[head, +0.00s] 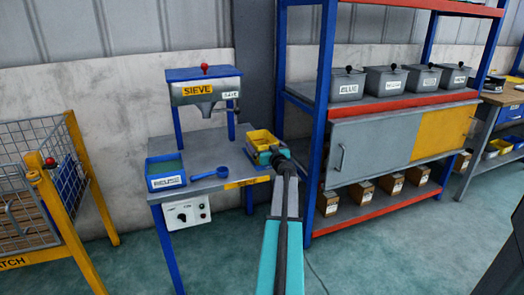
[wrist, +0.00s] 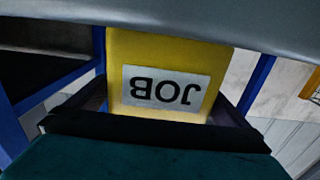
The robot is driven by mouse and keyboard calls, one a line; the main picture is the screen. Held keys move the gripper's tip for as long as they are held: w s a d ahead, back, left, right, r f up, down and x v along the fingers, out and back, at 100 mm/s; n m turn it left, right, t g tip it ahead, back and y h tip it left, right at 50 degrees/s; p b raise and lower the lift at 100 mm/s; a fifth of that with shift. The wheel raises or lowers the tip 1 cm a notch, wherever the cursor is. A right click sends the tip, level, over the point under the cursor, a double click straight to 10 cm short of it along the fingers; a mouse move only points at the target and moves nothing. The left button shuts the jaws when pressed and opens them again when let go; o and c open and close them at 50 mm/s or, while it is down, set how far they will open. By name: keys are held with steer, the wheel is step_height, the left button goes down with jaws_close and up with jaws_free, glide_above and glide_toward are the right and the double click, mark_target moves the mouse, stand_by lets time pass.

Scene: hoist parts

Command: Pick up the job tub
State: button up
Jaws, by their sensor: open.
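The job tub (head: 262,137) is a yellow tub at the right back of the sieve table in the head view. In the wrist view the tub (wrist: 165,50) fills the upper middle, its white JOB label upside down. My gripper (head: 270,155) is right at the near side of the tub in the head view and covers part of it. In the wrist view the dark jaws of my gripper (wrist: 165,108) are apart, one on either side of the tub's lower part in the picture. Whether they touch the tub I cannot tell.
The sieve (head: 205,88) stands on blue legs over the table (head: 215,158). A blue labelled tub (head: 165,172) and a blue scoop (head: 205,173) lie to the left. A blue-framed shelf (head: 319,120) stands close on the right. A yellow-framed cage (head: 75,165) is at far left.

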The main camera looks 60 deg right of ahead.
steer(key=shift+c, duration=0.3)
steer(key=c, duration=1.1)
steer(key=shift+r, duration=0.1)
steer(key=shift+c, duration=0.2)
steer(key=shift+r, duration=0.8)
steer(key=s+a+r+b, duration=0.1)
steer(key=s+a+r, duration=0.2)
steer(key=s+a, duration=0.7)
steer(key=shift+s+a, duration=0.25)
steer(key=shift+a, duration=0.8)
steer(key=shift+r, duration=0.1)
